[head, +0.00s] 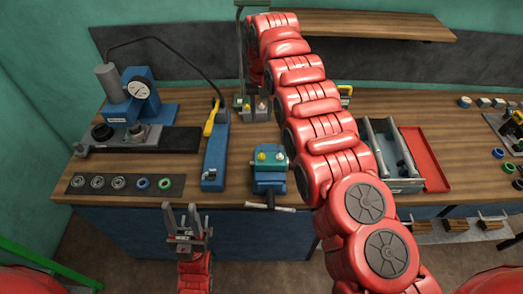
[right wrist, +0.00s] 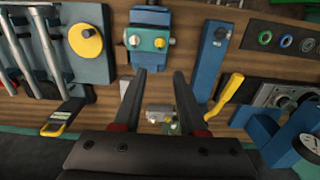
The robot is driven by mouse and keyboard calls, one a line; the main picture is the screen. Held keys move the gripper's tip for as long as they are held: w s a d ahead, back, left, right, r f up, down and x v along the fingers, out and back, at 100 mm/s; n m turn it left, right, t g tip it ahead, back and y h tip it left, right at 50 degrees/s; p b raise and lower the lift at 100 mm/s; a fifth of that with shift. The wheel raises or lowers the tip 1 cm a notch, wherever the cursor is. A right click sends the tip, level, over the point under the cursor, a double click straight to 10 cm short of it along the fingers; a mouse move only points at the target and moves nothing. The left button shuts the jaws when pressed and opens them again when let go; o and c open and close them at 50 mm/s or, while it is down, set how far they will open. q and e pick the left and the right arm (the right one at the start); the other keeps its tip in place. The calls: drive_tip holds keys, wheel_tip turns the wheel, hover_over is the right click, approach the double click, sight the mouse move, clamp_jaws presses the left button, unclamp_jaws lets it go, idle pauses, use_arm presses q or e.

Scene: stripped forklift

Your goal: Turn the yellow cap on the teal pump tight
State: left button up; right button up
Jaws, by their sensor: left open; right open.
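The teal pump (head: 268,167) sits in a blue vise (head: 270,183) at the bench's front edge, partly beside my right arm. The yellow cap (head: 261,156) is on its top left; a second, paler cap (head: 280,157) is on the right. In the right wrist view the pump (right wrist: 148,32) and yellow cap (right wrist: 159,42) appear reversed, beyond my fingertips. My right gripper (right wrist: 160,73) is open and empty, apart from the cap; my arm hides it in the head view. My left gripper (head: 187,212) is open and empty, in front of the bench. How tight the cap sits cannot be seen.
A gauge press (head: 140,95) and a ring mat (head: 125,184) stand further left. A grey fixture (head: 394,160) and red tray (head: 425,158) are right. A shelf (head: 365,24) hangs behind.

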drive_tip(key=b, duration=1.2)
hover_over(261, 154)
wheel_tip(261, 154, down, 12)
drive_tip(key=shift+f, duration=0.15)
drive_tip(key=shift+f+p, duration=0.15)
drive_tip(key=shift+p, duration=0.75)
wheel_tip(261, 154, down, 3)
drive_tip(key=shift+d+f+p, duration=0.15)
drive_tip(key=shift+f+p, duration=0.05)
drive_tip(key=shift+p, duration=0.5)
drive_tip(key=shift+f, duration=0.55)
drive_tip(key=shift+w+f, duration=0.1)
drive_tip(key=shift+f, duration=0.1)
clamp_jaws()
